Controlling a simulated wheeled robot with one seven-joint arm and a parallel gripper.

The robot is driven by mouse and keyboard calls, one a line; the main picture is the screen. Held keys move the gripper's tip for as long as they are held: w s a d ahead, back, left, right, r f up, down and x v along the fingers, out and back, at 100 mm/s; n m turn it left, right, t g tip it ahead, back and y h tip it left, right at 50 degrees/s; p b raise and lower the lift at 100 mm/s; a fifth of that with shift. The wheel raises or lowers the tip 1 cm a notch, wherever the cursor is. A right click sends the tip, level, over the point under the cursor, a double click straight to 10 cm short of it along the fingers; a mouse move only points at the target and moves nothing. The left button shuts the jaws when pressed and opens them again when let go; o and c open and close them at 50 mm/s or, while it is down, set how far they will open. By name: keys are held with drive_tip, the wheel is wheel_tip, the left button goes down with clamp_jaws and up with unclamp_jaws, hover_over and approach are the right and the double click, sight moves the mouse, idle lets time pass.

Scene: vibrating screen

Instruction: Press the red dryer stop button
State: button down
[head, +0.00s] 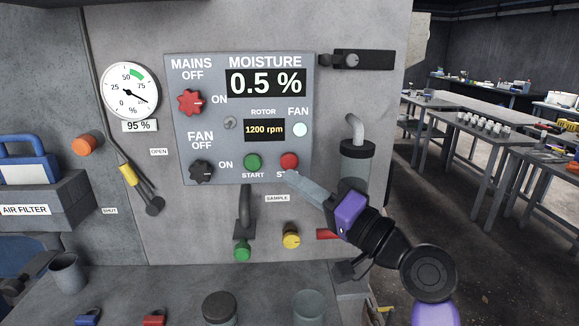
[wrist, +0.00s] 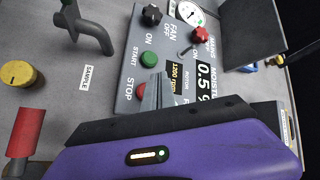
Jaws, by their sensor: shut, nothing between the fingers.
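The red stop button (head: 289,161) sits at the lower right of the grey control panel (head: 215,125), right of the green start button (head: 252,162). My gripper (head: 291,177) is shut and empty, its fingertips just below the stop button and partly covering the STOP label in the head view. In the wrist view the red button (wrist: 138,91) shows right beside the shut fingertips (wrist: 152,92). I cannot tell whether they touch it. The rotor display (head: 264,129) reads 1200 rpm, and the moisture display (head: 266,83) reads 0.5 %.
The panel also has a red mains knob (head: 190,102), a black fan knob (head: 201,171) and a pale fan lamp (head: 300,129). A pipe with a black-capped cylinder (head: 357,150) stands right of the panel. A yellow knob (head: 291,236) and a sample spout (head: 245,210) are below.

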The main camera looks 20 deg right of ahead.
drive_tip(key=shift+w+d+b, duration=0.2)
drive_tip(key=shift+w+d, duration=0.1)
drive_tip(key=shift+w, duration=0.55)
drive_tip(key=shift+w+d+b, duration=0.2)
drive_tip(key=shift+w+d, duration=0.1)
drive_tip(key=shift+w, duration=0.55)
drive_tip(key=shift+w, duration=0.2)
idle(0.7)
drive_tip(key=shift+w+d, duration=0.1)
drive_tip(key=shift+w, duration=0.1)
drive_tip(key=shift+w+d+b, duration=0.15)
drive_tip(key=shift+w+b, duration=0.2)
drive_tip(key=shift+w, duration=0.1)
idle(0.8)
idle(0.4)
drive_tip(key=shift+s+a, duration=0.25)
drive_tip(key=shift+s, duration=0.6)
drive_tip(key=shift+p, duration=0.3)
drive_tip(key=shift+s+a+p, duration=0.2)
drive_tip(key=shift+s+a, duration=0.05)
drive_tip(key=shift+s, duration=0.55)
drive_tip(key=shift+s+a+p, duration=0.2)
drive_tip(key=shift+s+a, duration=0.1)
drive_tip(key=shift+s, duration=0.5)
drive_tip(key=shift+s+a+p, duration=0.2)
drive_tip(key=shift+s+a, duration=0.05)
drive_tip(key=shift+s, duration=0.55)
drive_tip(key=shift+r, duration=0.1)
